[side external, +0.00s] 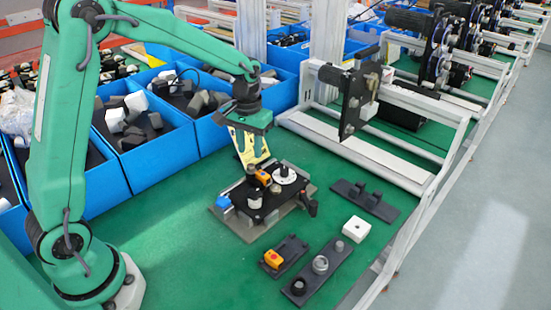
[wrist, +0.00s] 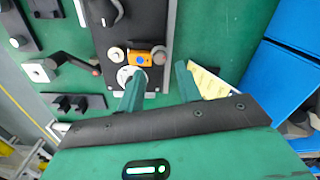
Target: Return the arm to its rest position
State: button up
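My green arm reaches over the bench, with my gripper (side external: 250,150) pointing down above the black fixture plate (side external: 268,207). In the wrist view my gripper (wrist: 158,78) has its two green fingers apart, with nothing seen held between them. An orange block (side external: 263,176) and a white disc (side external: 285,174) with a black knob sit on the plate. In the wrist view the orange block (wrist: 158,58) lies just beyond the fingertips, and the left finger overlaps the white disc (wrist: 125,74). I cannot tell whether the fingers touch anything.
Blue bins (side external: 150,140) of grey and white parts line the back of the green bench (side external: 165,235). Dark part holders (side external: 318,270) and a white block (side external: 356,229) lie right of the plate. A white metal frame (side external: 365,150) stands farther right. The bench left of the plate is clear.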

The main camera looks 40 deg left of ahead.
jog(key=shift+r, duration=0.2)
jog(key=shift+s+r, duration=0.15)
jog(key=shift+r, duration=0.2)
jog(key=s+r+m+t, duration=0.1)
jog(key=s+r+t, duration=0.1)
jog(key=s, duration=0.5)
jog(key=s+d+r+m+t, duration=0.1)
jog(key=s+r, duration=0.4)
jog(key=s, duration=0.2)
jog(key=s+d+r+m+t, duration=0.1)
jog(key=s+r+t, duration=0.1)
jog(key=s+r, duration=0.2)
jog(key=s, duration=0.3)
jog(key=shift+s+r+t, duration=0.25)
jog(key=shift+s+t, duration=0.05)
jog(key=shift+s, duration=0.05)
